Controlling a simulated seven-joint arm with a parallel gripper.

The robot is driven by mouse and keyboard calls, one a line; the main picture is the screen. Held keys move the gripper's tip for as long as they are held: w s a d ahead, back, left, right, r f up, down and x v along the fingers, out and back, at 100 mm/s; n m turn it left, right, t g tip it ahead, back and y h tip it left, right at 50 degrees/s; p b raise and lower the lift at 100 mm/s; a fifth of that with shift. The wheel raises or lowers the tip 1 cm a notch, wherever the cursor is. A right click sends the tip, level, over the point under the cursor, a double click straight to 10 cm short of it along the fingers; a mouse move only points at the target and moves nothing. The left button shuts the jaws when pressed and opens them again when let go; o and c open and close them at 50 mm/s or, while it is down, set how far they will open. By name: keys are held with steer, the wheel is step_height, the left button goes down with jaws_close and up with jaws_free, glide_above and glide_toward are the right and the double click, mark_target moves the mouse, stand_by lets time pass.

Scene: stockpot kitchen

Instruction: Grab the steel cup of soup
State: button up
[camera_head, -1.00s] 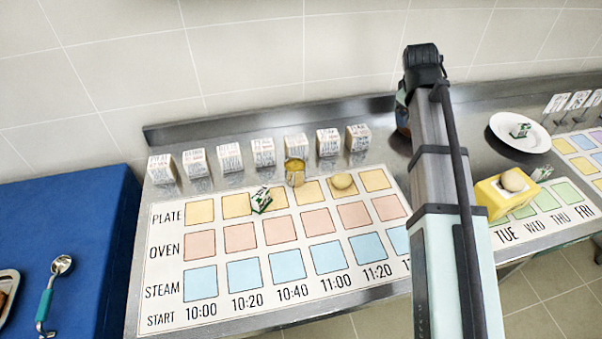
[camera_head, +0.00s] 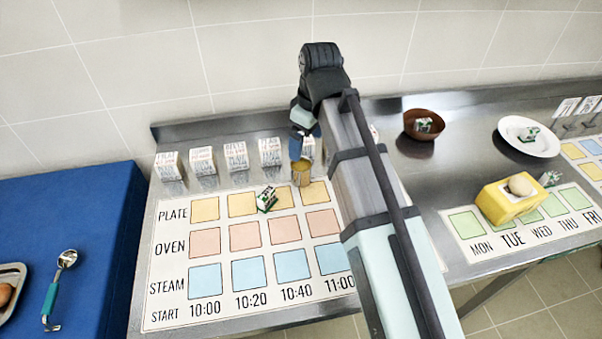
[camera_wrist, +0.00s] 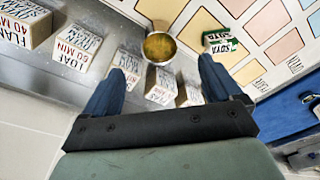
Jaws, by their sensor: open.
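The steel cup of soup (camera_head: 300,176) stands upright at the back edge of the printed chart, in the plate row. It also shows in the wrist view (camera_wrist: 159,47), with yellow-brown soup seen from above. My gripper (camera_wrist: 157,68) is open and empty, its two blue fingers spread. In the wrist view the cup lies just beyond the fingertips, between their lines, apart from both. In the head view my gripper is just behind and above the cup, and my arm hides the chart's right part.
White printed blocks (camera_head: 236,157) stand in a row behind the chart, some between my fingers in the wrist view. A small green-and-white soya carton (camera_head: 267,199) lies left of the cup. A brown bowl (camera_head: 424,126), a white plate (camera_head: 529,137) and a yellow block (camera_head: 507,203) stand to the right.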

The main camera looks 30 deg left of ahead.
glide_toward(300, 169)
steer(key=shift+s+d+f, duration=0.7)
steer(key=shift+s+f, duration=0.25)
steer(key=shift+s, duration=0.05)
steer(key=shift+a+f, duration=0.2)
steer(key=shift+f, duration=0.7)
steer(key=shift+a+f, duration=0.2)
steer(key=shift+f, duration=0.75)
steer(key=shift+a+f, duration=0.2)
steer(key=shift+f, duration=0.7)
steer(key=c, duration=1.2)
